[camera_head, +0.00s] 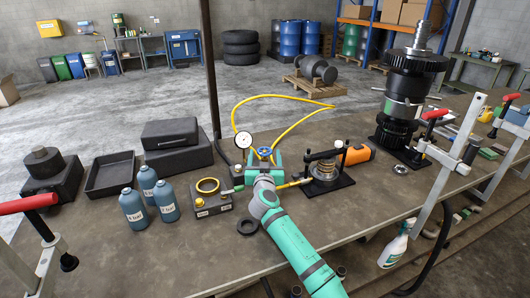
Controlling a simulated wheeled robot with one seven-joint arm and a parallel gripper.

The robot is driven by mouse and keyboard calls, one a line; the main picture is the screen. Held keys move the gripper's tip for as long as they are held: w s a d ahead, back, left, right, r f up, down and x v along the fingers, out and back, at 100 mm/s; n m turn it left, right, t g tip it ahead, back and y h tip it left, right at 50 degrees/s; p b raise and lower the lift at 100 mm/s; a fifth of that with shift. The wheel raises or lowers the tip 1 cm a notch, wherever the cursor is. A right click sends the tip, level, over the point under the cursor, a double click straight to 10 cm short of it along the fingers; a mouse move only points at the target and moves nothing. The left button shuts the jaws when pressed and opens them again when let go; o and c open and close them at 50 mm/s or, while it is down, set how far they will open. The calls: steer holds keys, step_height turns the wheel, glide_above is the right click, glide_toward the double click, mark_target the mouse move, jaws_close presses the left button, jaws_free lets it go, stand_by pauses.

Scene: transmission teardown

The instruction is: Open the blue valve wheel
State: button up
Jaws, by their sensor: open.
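The blue valve wheel (264,152) is small and stands on the far side of my gripper, in the middle of the workbench. My gripper (264,158) is open, its two teal fingers to the left and right of the wheel in the picture. I cannot tell whether either finger touches the wheel. The body under the wheel is mostly hidden by my gripper and arm. A round white gauge (243,140) stands just left of the wheel. A yellow hose (235,106) loops up behind it.
On the right of my gripper stand a spring fixture (325,168) and an orange tool (357,154). On the left are a yellow-ringed block (207,197), blue bottles (133,208) and a black tray (109,174).

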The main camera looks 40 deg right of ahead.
mark_target(264, 155)
steer(key=shift+x, duration=1.55)
steer(key=shift+a, duration=0.15)
steer(key=c, duration=1.1)
steer(key=shift+o, duration=0.2)
